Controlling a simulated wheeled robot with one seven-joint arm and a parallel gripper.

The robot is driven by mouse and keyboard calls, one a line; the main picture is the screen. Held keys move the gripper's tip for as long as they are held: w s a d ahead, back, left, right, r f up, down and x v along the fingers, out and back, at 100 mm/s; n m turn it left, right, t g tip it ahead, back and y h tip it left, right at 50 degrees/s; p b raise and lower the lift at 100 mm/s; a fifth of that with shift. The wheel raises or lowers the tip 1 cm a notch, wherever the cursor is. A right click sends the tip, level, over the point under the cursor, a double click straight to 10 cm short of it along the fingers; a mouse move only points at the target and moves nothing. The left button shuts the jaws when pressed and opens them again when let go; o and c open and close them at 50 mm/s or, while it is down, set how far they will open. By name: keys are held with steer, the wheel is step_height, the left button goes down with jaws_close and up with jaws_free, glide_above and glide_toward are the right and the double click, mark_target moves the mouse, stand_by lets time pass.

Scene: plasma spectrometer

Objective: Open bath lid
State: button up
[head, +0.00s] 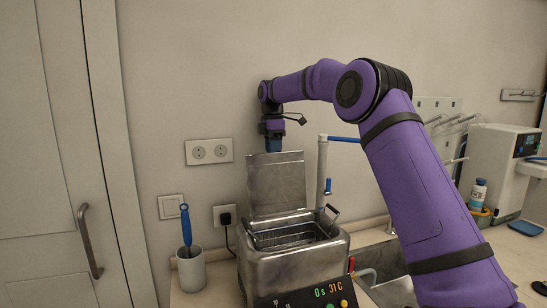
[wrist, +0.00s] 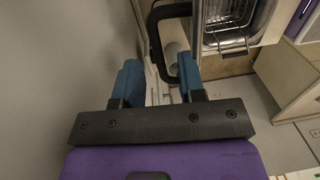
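The bath (head: 300,273) is a metal box with a display on its front. Its lid (head: 277,185) stands raised, nearly upright, at the back of the opening, so the basket (head: 290,236) inside shows. My gripper (head: 273,147) points down at the lid's top edge, apparently behind it; its fingertips are partly hidden. In the wrist view my gripper (wrist: 160,78) has its two blue fingers spread apart, with nothing clamped between them. A black curved handle (wrist: 154,38) shows just beyond the fingers; I cannot tell whether it touches them. The open basket (wrist: 232,40) is at the upper right.
A white cup (head: 190,270) with a blue-handled brush (head: 186,225) stands left of the bath. Wall sockets (head: 209,152) are behind. A pipe (head: 322,170) and a sink (head: 385,267) are on the right.

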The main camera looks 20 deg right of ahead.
step_height(320, 180, up, 8)
steer(key=shift+w+f, duration=0.2)
steer(key=shift+w, duration=0.1)
stand_by(0.4)
steer(key=s+a+r+m+t, duration=0.1)
steer(key=s+r+m, duration=0.15)
steer(key=s, duration=0.65)
steer(key=s+r+m+t, duration=0.1)
steer(key=s+r+m, duration=0.15)
steer(key=s, duration=0.65)
steer(key=s+a+r+m+t, duration=0.15)
steer(key=s+m, duration=0.25)
steer(key=s, duration=0.5)
steer(key=s+d+f+m+t, duration=0.1)
steer(key=s+d+f+m, duration=0.1)
steer(key=s+f+m, duration=0.2)
steer(key=s+d+f+m+t, duration=0.1)
steer(key=s+f+m, duration=0.4)
steer(key=s, duration=1.6)
step_height(320, 180, down, 5)
steer(key=shift+s+d+r+t, duration=0.1)
steer(key=shift+s+d+t, duration=0.1)
steer(key=shift+d+t, duration=0.15)
